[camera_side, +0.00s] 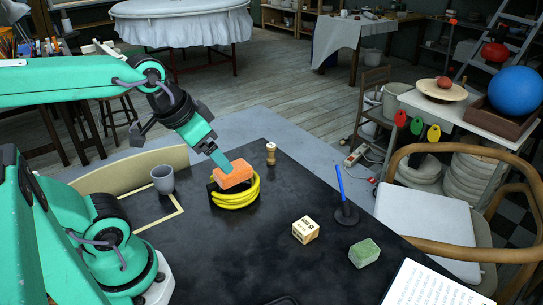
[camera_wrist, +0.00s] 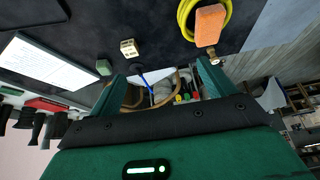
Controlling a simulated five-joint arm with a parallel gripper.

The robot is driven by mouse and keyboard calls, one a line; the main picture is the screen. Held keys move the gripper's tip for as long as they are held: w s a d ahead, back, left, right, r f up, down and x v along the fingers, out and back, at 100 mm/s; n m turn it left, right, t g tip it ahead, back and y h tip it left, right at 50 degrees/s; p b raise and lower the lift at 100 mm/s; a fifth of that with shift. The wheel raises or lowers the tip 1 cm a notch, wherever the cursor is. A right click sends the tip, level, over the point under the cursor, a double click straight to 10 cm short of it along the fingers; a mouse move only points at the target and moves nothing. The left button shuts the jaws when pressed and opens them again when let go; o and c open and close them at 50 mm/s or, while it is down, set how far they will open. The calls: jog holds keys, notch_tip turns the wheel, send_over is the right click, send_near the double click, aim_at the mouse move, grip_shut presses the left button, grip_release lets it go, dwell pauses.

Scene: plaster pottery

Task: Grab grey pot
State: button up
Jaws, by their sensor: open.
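The grey pot (camera_side: 163,180) stands upright on the dark table at the left in the side view, beside a pale curved board. The pot is not visible in the wrist view. My gripper (camera_side: 220,160) is to the right of the pot in the side view, pointing down and right, with its tip overlapping an orange block in the picture. In the wrist view my gripper (camera_wrist: 162,72) has its two green fingers spread apart with nothing held between them.
The orange block (camera_side: 234,174) rests on a yellow coil (camera_side: 236,194). A wooden peg (camera_side: 271,153), a lettered cube (camera_side: 305,230), a green block (camera_side: 364,253) and a blue pen in a stand (camera_side: 344,206) are on the table.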

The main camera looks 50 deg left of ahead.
jog(key=w+a+f+g+y, duration=0.1)
jog(key=w+a+f+g, duration=0.1)
jog(key=a, duration=0.5)
jog(key=g+h, duration=0.1)
jog(key=g, duration=0.2)
send_near(163, 176)
jog(key=d, duration=0.3)
jog(key=shift+s+a+f, duration=0.1)
jog(key=shift+f, duration=0.65)
jog(key=shift+s+a+f, duration=0.1)
jog(key=shift+f, duration=0.65)
jog(key=shift+a+f, duration=0.15)
jog(key=shift+f, duration=2.45)
jog(key=c, duration=1.1)
jog(key=shift+r, duration=0.1)
